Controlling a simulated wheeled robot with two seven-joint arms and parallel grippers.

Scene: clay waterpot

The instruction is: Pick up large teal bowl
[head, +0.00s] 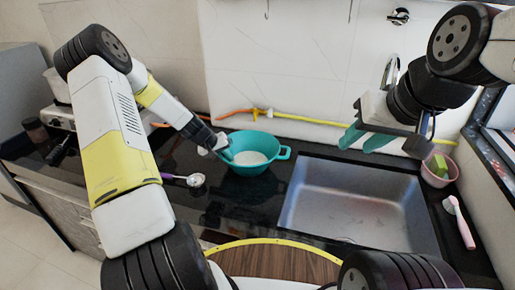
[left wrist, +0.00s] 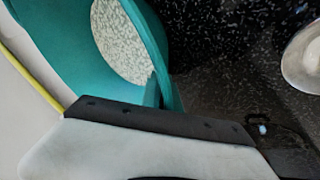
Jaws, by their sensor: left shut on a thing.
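The large teal bowl (head: 262,178) stands on the dark counter to the left of the sink in the head view. It has loop handles and a pale speckled bottom. My left gripper (head: 225,150) is shut on the bowl's left rim side. In the left wrist view the bowl (left wrist: 60,45) fills the upper left and reaches down to the gripper; the fingertips are largely hidden. My right gripper (head: 366,140) hangs above the sink's back edge, with its teal fingers apart and nothing between them.
A metal sink (head: 355,200) lies right of the bowl. A ladle with a purple handle (head: 195,180) lies to the bowl's left. A yellow and orange hose (head: 310,120) runs along the wall behind. A pink basin (head: 434,179) and pink brush (head: 463,228) are at the right.

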